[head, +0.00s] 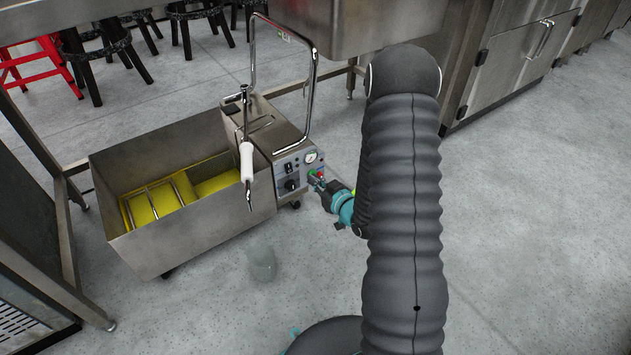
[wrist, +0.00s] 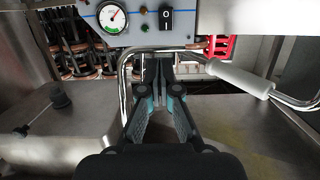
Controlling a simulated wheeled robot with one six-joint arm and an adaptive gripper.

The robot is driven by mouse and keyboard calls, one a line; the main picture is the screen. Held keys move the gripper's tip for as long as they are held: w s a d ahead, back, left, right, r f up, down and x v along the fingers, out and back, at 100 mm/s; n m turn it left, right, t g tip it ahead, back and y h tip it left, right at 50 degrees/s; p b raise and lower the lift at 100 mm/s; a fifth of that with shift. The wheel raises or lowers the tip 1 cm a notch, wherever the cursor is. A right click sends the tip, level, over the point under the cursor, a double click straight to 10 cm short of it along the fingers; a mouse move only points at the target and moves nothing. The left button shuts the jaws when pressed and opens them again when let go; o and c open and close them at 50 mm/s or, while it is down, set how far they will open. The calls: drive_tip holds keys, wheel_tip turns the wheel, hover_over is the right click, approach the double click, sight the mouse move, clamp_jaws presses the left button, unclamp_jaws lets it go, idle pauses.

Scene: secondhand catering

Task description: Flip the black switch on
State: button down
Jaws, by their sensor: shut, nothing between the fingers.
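The black switch (wrist: 166,19) is a rocker with white marks on a light panel at the top of the wrist view. I cannot tell which way it is tilted. In the head view my gripper covers part of the panel and I cannot pick the switch out surely. My gripper (wrist: 160,58) is shut and empty, its fingertips together. In the wrist view the tips show below the switch, with a visible gap in the picture; whether they touch anything is unclear. In the head view my gripper (head: 316,181) is close to the right side of the control panel (head: 299,172).
A round gauge (wrist: 112,16) and small indicators sit left of the switch. A chrome tube handle with a white grip (wrist: 238,78) passes near the fingers. The steel tub (head: 190,240) holds a yellow basket.

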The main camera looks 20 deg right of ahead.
sight(291, 163)
drive_tip(key=x, duration=1)
drive_tip(key=shift+w+a+f, duration=0.1)
drive_tip(key=shift+w+a, duration=0.05)
drive_tip(key=shift+w, duration=0.2)
drive_tip(key=shift+a, duration=0.1)
